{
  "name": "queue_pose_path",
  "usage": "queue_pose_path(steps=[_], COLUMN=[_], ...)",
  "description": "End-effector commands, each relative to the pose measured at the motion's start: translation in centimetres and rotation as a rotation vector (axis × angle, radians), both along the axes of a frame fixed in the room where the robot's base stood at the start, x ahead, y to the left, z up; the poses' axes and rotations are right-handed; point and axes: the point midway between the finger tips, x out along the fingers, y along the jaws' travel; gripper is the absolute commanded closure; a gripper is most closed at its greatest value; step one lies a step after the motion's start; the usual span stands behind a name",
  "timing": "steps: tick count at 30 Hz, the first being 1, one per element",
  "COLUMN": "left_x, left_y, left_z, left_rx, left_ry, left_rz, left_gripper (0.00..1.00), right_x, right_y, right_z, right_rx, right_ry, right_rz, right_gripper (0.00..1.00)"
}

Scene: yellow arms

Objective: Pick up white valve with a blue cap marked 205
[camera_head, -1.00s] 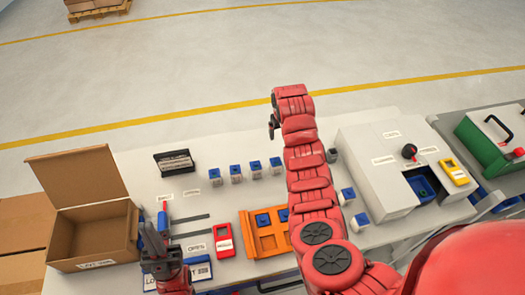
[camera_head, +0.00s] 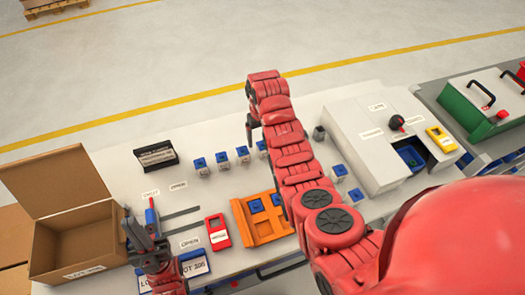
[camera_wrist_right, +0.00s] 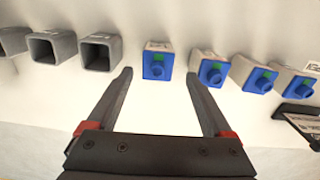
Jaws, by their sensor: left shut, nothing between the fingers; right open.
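White valves with blue caps stand in a row, among them one (camera_head: 222,161) in the head view; no 205 marking is legible. My right gripper (camera_head: 249,128) hangs over the right end of that row, partly hidden by its own arm. In the right wrist view my right gripper (camera_wrist_right: 160,102) is open and empty. One blue-capped valve (camera_wrist_right: 157,65) appears centred between and beyond its fingertips, with others (camera_wrist_right: 211,69) to its right. My left gripper (camera_head: 137,232) is shut and empty, low at the left by the cardboard box.
Grey square sockets (camera_wrist_right: 100,52) stand left of the centred valve in the wrist view. An orange tray (camera_head: 240,222) holds blue-capped pieces. An open cardboard box (camera_head: 75,240), a red device (camera_head: 217,231), a black label holder (camera_head: 156,156) and a white machine (camera_head: 360,135) share the table.

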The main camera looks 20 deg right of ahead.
Motion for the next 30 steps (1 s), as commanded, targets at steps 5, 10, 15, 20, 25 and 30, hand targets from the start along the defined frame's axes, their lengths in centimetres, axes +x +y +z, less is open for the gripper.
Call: queue_pose_path(steps=[5, 10, 15, 20, 25, 30], left_x=[0.0, 0.0, 0.0, 0.0, 0.0, 0.0], left_y=[0.0, 0.0, 0.0, 0.0, 0.0, 0.0], left_z=[0.9, 2.9, 3.5, 3.8, 3.8, 3.8], left_rx=[0.000, 0.000, 0.000, 0.000, 0.000, 0.000], left_ry=[0.001, 0.001, 0.001, 0.001, 0.001, 0.001], left_rz=[0.000, 0.000, 0.000, 0.000, 0.000, 0.000], left_gripper=[1.00, 1.00, 1.00, 1.00, 1.00, 1.00], right_x=[-0.1, -0.6, -0.7, -0.8, -0.7, -0.7], right_y=[0.0, -0.2, -0.4, -0.4, -0.4, -0.4], right_z=[-0.7, -2.2, -4.4, -5.5, -5.9, -5.9], right_rx=[-0.001, 0.000, 0.001, 0.000, -0.001, -0.001], right_ry=[0.000, 0.003, 0.005, 0.004, -0.002, -0.002], right_rz=[0.000, 0.000, -0.002, -0.001, 0.000, 0.000], right_gripper=[0.15, 0.15, 0.15, 0.15, 0.15, 0.15])
